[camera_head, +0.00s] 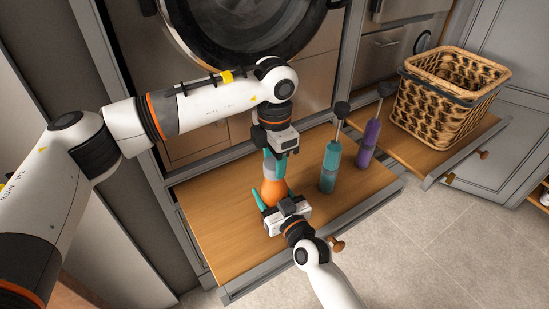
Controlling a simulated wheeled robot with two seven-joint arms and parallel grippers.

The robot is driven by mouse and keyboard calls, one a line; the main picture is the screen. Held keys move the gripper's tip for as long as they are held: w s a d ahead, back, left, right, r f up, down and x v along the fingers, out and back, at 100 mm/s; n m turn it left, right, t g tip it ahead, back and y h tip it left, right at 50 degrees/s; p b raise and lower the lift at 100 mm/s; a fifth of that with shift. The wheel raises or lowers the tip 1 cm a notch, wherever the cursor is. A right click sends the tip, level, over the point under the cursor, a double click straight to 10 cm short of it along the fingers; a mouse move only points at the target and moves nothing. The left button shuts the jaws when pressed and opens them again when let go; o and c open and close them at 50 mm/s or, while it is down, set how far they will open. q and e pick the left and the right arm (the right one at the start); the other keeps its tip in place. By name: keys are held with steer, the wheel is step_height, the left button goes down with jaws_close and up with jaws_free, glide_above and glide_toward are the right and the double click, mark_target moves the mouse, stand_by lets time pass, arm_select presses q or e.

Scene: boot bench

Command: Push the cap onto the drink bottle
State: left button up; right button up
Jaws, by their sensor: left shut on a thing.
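An orange drink bottle (271,190) stands on the wooden board of the bench. My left gripper (271,168) comes down over its top with teal fingers shut on a small greyish piece, which seems to be the cap. The fingers hide most of this piece, and I cannot tell whether it touches the bottle. My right gripper (272,197) reaches in from the front, low down, with teal fingers on either side of the bottle. I cannot tell whether they press on it.
A teal pump-like bottle (329,172) and a purple one (368,143), both with dark knobs, stand to the right. A wicker basket (440,107) sits on a board farther right. The wooden board (217,220) is bare on the left. A big round dark door is behind.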

arm_select(q)
steer(key=shift+f, duration=0.65)
steer(key=o, duration=1)
steer(key=shift+r, duration=0.15)
step_height(320, 180, up, 12)
steer(key=shift+f, duration=0.1)
arm_select(e)
steer(key=o, duration=1.4)
steer(key=shift+o, duration=0.2)
